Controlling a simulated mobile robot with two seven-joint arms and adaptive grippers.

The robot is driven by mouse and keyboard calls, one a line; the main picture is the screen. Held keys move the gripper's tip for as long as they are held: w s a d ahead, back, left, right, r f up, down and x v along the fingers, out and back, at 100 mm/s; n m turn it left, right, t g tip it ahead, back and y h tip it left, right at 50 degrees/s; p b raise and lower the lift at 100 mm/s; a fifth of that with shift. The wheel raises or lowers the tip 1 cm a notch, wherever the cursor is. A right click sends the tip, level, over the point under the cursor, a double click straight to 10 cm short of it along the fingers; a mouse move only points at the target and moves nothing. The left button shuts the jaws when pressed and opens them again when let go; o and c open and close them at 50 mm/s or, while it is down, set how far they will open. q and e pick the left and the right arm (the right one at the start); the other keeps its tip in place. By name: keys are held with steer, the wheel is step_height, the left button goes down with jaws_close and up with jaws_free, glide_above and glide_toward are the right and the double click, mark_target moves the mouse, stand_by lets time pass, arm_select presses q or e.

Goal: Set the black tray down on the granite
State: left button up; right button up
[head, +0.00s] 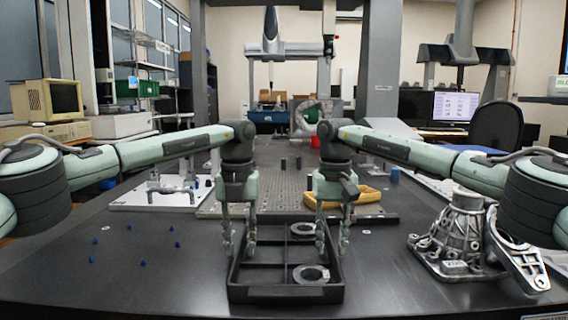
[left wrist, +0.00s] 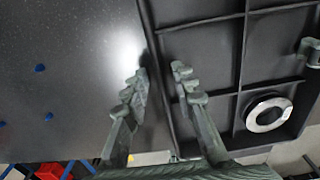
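The black tray (head: 285,294) is a shallow box with dividers, at front centre in the head view. It looks flat on the dark granite top (head: 150,285); any small gap under it cannot be made out. Two metal rings, one far (head: 304,229) and one near (head: 310,274), lie in its right compartments. My left gripper (head: 239,250) is open, its fingers either side of the tray's left wall. The left wrist view shows the wall between the spread fingers (left wrist: 160,72). My right gripper (head: 332,247) looks open, its fingers either side of the right wall.
A grey metal casting (head: 462,240) stands on the right. Several small blue pieces (head: 143,263) lie on the left. A perforated plate (head: 270,205), a white plate with a fixture (head: 165,196) and a yellow tray (head: 362,197) are behind. The granite left of the tray is mostly clear.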

steer(key=shift+r, duration=0.1)
arm_select(q)
step_height(320, 180, up, 12)
arm_select(e)
step_height(320, 180, up, 12)
stand_by(0.7)
